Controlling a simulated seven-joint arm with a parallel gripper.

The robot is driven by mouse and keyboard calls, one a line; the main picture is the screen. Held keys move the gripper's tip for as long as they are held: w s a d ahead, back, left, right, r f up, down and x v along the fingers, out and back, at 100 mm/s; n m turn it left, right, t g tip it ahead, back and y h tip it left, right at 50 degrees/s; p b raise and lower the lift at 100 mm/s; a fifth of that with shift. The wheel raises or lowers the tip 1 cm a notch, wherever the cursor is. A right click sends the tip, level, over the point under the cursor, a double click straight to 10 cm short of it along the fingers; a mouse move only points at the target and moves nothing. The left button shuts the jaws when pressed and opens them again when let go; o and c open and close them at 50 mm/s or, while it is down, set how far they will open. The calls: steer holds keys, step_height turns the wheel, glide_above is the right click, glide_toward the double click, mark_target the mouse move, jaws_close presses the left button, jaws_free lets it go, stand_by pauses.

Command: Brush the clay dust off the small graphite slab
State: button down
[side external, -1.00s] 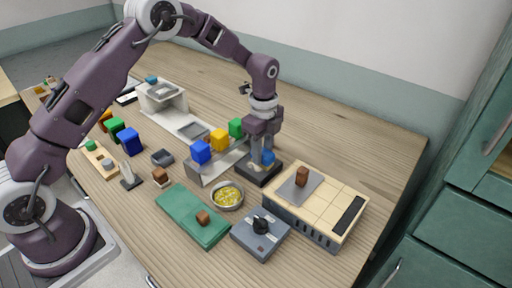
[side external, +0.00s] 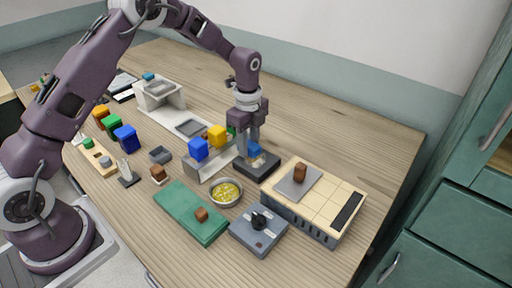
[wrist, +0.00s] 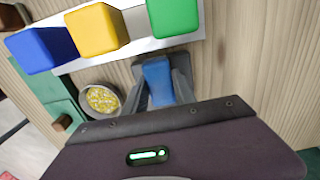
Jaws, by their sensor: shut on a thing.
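The small graphite slab (side external: 247,171) is a dark, flat square on the table, right of the tray of coloured blocks in the side view. A pale tan patch (side external: 263,160), which looks like clay dust, shows on its top. My gripper (side external: 254,142) points down over the slab's far part, shut on a blue block-like thing (side external: 254,150), perhaps the brush's handle. The wrist view shows the blue thing (wrist: 157,80) between my grey fingers. Its lower end is hidden, so I cannot tell whether it touches the slab.
Blue (side external: 198,149) and yellow (side external: 217,136) blocks stand close left of my gripper; a green block (wrist: 174,17) is partly hidden behind it. A dish of yellow bits (side external: 226,192), a knobbed grey box (side external: 259,230) and a tile-topped unit (side external: 325,190) stand nearby. The table behind is clear.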

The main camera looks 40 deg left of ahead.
steer(key=shift+a, duration=0.45)
steer(key=shift+d, duration=3.3)
step_height(320, 180, up, 8)
